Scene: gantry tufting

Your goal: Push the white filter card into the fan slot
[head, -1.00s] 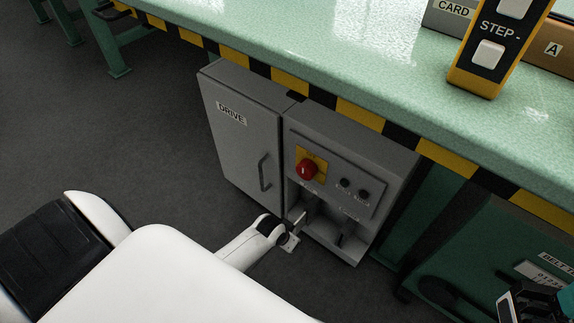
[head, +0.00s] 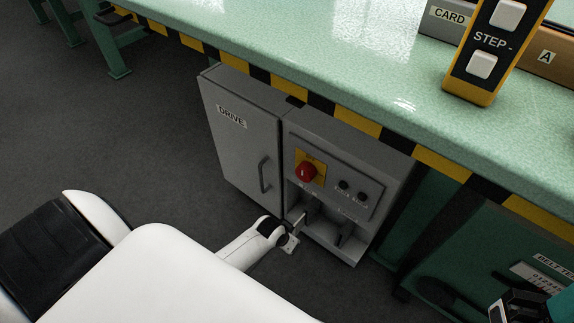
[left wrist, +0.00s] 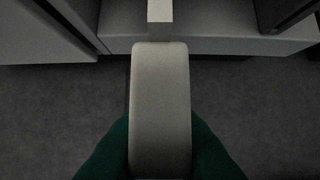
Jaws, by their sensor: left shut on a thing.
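In the head view my left gripper (head: 288,242) is low in front of the right-hand grey drive unit, at its open lower bay (head: 325,235). In the left wrist view a pale, rounded upright block (left wrist: 160,105) stands between green fingers, with a narrower, lighter piece (left wrist: 160,12) beyond it against the grey unit. The gripper is shut on this pale thing, which looks like the white filter card. How deep it sits in the fan slot is hidden. My right gripper (head: 520,308) is partly in view at the lower right corner; its fingertips are not clear.
A grey DRIVE door (head: 235,135) with a handle is left of the bay. A red knob (head: 306,171) and black buttons sit above the bay. The green bench (head: 300,40) with its striped edge overhangs the unit. Bare dark floor (head: 110,135) lies to the left.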

